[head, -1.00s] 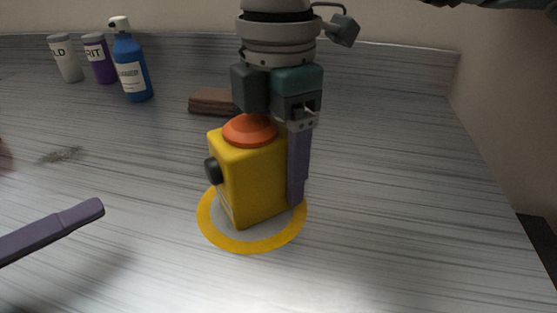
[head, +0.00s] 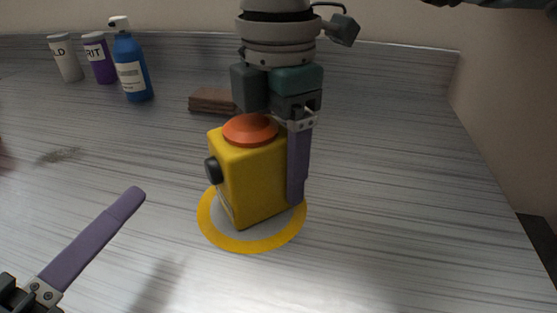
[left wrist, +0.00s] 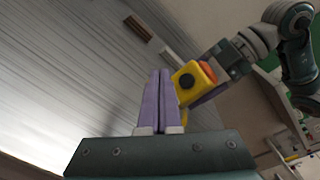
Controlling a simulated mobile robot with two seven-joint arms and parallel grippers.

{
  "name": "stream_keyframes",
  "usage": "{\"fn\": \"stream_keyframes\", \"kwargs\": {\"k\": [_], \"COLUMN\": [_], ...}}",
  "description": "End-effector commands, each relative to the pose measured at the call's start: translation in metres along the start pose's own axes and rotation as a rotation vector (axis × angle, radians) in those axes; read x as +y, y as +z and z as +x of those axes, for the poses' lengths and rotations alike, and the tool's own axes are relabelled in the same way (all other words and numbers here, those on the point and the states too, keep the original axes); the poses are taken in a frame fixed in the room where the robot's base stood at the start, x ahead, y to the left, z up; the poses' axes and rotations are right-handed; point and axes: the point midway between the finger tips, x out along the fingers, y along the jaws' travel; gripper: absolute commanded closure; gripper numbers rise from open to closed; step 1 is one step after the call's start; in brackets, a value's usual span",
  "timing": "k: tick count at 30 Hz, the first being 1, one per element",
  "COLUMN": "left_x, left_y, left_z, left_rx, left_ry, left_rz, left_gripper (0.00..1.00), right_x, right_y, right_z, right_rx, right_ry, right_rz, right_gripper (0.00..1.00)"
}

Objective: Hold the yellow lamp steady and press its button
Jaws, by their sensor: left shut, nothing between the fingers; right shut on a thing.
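The yellow lamp (head: 254,185) with an orange dome on top stands upright on a grey disc with a yellow ring (head: 239,246). Its dark round button (head: 212,171) is on the side facing left. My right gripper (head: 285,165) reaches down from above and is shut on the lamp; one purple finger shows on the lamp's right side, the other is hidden. My left gripper (head: 133,196) is shut and empty, apart from the lamp at lower left. In the left wrist view, its two purple fingers (left wrist: 158,100) lie together, with the lamp (left wrist: 188,84) and button just beyond their tips.
A blue pump bottle (head: 131,65), a purple container (head: 100,60) and a white container (head: 66,60) stand at the back left. A brown block (head: 211,101) lies behind the lamp. The striped tabletop is clear between my left gripper and the lamp.

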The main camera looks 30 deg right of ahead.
Motion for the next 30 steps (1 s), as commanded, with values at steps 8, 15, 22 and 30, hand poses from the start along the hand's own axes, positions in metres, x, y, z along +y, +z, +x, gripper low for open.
{"fn": "stream_keyframes", "kwargs": {"k": [8,15,22,30], "left_x": [-0.02,-0.026,-0.027,-0.026], "left_y": [-0.019,-0.026,-0.026,-0.026], "left_z": [0.027,0.036,0.036,0.036], "left_rx": [0.001,0.002,0.002,0.002], "left_ry": [-0.002,-0.002,-0.002,-0.002], "left_rz": [-0.001,0.0,0.0,0.0], "left_gripper": [1.0,1.0,1.0,1.0], "right_x": [0.0,0.0,0.0,0.0], "right_y": [0.0,0.0,0.0,0.0], "right_z": [0.0,0.0,-0.001,-0.001], "right_rx": [0.001,0.001,0.001,0.001], "right_ry": [0.001,0.001,0.001,0.001], "right_rz": [0.0,0.0,0.0,0.0], "right_gripper": [1.0,1.0,1.0,1.0]}}
